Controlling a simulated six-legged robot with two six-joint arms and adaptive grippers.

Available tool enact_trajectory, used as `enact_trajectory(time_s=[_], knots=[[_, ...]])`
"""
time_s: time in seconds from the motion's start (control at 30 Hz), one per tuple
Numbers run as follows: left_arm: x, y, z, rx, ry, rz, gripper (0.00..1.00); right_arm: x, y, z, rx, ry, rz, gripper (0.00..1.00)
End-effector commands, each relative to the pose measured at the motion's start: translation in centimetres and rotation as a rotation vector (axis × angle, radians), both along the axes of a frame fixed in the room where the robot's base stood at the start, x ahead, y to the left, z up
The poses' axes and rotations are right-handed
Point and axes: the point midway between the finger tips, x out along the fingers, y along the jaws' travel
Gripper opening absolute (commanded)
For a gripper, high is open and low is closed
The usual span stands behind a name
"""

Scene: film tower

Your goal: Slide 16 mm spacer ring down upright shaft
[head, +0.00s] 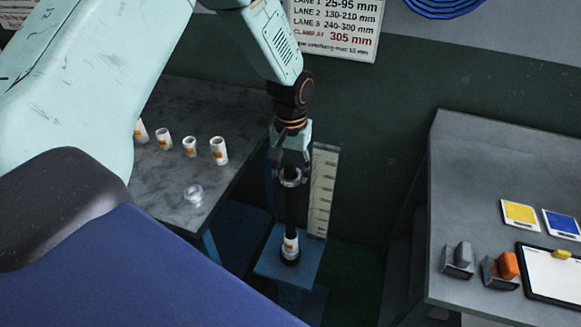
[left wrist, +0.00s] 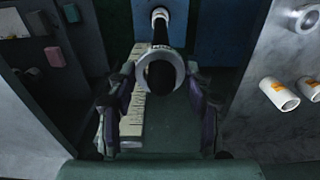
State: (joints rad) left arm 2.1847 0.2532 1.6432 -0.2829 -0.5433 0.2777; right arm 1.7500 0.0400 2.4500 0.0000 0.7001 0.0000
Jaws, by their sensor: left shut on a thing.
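My left gripper (head: 291,172) points down over the upright shaft (head: 291,212) and is shut on a grey spacer ring (head: 290,184). In the left wrist view the ring (left wrist: 180,66) lies between the two fingers, with the dark shaft (left wrist: 160,36) running away beyond it. The ring looks to be around the shaft's upper end. A white spacer with an orange mark (head: 290,243) sits around the foot of the shaft, on a small blue-grey stand (head: 268,262). My right gripper is in neither view.
A marked scale (head: 323,190) stands upright just right of the shaft. A grey table (head: 225,128) on the left holds several white spacers (head: 190,147) and a clear ring (head: 193,193). A grey bench (head: 460,205) on the right holds coloured cards, small blocks and a clipboard (head: 550,278).

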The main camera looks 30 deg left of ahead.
Motion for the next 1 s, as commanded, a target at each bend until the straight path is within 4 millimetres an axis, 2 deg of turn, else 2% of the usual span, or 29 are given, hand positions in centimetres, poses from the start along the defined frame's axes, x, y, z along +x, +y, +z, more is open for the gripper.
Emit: enact_trajectory(time_s=[0.13, 0.17, 0.43, 0.8, 0.87, 1.0], knots=[[0.0, 0.0, 0.0, 0.0, 0.0, 0.0, 0.2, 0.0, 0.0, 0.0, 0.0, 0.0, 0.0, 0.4], [0.0, 0.0, 0.0, 0.0, 0.0, 0.0, 0.54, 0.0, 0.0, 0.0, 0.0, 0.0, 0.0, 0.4], [0.0, 0.0, 0.0, 0.0, 0.0, 0.0, 0.77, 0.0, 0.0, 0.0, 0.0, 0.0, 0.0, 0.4], [0.0, 0.0, 0.3, -0.001, -0.001, 0.001, 0.78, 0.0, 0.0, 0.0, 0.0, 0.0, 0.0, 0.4], [0.1, 0.0, 0.8, 0.0, -0.002, 0.001, 0.78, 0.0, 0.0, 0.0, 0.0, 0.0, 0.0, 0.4], [0.1, 0.0, 3.1, -0.001, -0.004, 0.001, 0.78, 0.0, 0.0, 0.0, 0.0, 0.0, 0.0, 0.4]])
